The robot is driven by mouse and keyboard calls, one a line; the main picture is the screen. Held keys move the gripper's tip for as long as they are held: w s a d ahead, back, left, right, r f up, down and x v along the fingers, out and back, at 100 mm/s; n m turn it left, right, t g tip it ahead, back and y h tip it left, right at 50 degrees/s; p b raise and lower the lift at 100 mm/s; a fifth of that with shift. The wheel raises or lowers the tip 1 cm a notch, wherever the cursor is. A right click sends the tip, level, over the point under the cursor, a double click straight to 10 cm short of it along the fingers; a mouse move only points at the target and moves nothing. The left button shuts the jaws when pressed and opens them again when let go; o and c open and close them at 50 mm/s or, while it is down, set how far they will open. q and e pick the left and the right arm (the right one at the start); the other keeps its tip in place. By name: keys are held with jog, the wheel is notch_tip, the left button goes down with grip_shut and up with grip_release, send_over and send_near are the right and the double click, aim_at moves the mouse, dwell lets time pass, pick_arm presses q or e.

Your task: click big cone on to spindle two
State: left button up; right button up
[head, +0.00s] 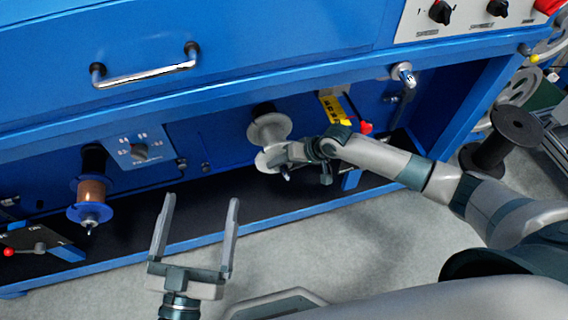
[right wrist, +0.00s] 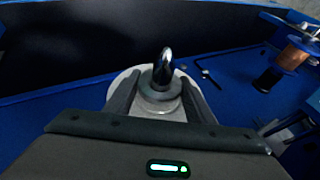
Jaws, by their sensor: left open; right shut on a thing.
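A pale grey spool (head: 268,130) sits on a spindle below the blue machine's front. My right gripper (head: 274,158) is shut on a grey cone at the spool's outer end. In the right wrist view the cone (right wrist: 159,102) sits between the two dark fingers, in front of a pale round flange (right wrist: 120,90). The shiny dark spindle tip (right wrist: 163,66) sticks out through the cone's middle. The fingers hide the cone's sides, so I cannot tell whether it is fully seated. My left gripper (head: 201,202) is open and empty, above the floor in front of the machine.
A copper wire spool (head: 91,190) with blue flanges hangs on another spindle at left. A red-knobbed lever (head: 30,248) is beside it. A black spool (head: 516,128) stands at right. Floor is clear at front left.

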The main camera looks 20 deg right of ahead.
jog(key=shift+w+r, duration=0.2)
jog(key=shift+w, duration=0.1)
jog(key=o, duration=1.2)
jog(key=shift+o, duration=0.8)
jog(key=shift+d, duration=0.1)
